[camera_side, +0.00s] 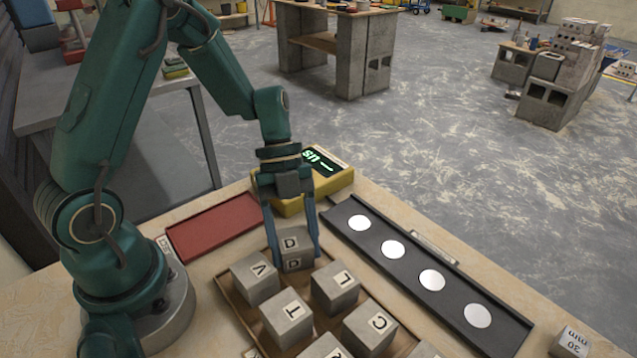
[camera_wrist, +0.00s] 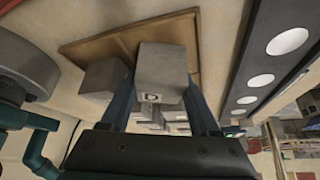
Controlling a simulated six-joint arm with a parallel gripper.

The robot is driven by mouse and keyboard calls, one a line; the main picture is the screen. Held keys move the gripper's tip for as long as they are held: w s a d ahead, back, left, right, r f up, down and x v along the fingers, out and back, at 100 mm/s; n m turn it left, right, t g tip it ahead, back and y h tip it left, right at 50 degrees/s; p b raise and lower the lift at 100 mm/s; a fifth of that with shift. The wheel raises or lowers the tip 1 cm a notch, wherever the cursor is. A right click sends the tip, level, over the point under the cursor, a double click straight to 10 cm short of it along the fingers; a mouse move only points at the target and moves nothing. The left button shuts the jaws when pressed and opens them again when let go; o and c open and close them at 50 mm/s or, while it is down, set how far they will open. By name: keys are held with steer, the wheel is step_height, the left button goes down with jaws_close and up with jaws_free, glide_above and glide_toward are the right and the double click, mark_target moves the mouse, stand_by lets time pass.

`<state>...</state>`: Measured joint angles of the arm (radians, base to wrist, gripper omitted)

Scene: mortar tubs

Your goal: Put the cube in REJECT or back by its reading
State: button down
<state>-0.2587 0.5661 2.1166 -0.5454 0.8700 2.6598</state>
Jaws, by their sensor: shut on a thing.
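My gripper (camera_side: 292,250) points down and is shut on a grey cube (camera_side: 291,240) marked D, with one finger on either side. The cube is at the far corner of the brown tray (camera_side: 232,300); I cannot tell whether it touches the tray floor. In the wrist view the cube (camera_wrist: 162,68) sits between the two fingers of my gripper (camera_wrist: 163,92). A yellow device (camera_side: 335,184) behind the gripper has a dark display (camera_side: 322,162) with green characters, turned so that I cannot read them surely. A flat red tray (camera_side: 213,227) lies to the left; no REJECT wording is readable on it.
Several lettered cubes fill the brown tray close by, including V (camera_side: 255,279), L (camera_side: 335,288) and T (camera_side: 286,318). A black rail (camera_side: 400,235) with several white discs lies to the right. A block marked 30 mm (camera_side: 570,342) stands at the lower right.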

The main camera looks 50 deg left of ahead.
steer(key=shift+c, duration=2)
jaws_free()
steer(key=shift+f, duration=0.1)
steer(key=v, duration=1.1)
steer(key=s+d+r+n+t+y, duration=0.1)
steer(key=s+n+t, duration=0.3)
steer(key=n, duration=0.7)
steer(key=s+d+r+n+t+y, duration=0.1)
steer(key=s+r+n+t+y, duration=0.2)
steer(key=n, duration=0.8)
steer(key=shift+s+d+r+t+y, duration=0.35)
steer(key=shift+s+r+t+y, duration=0.1)
steer(key=shift+s+y, duration=0.4)
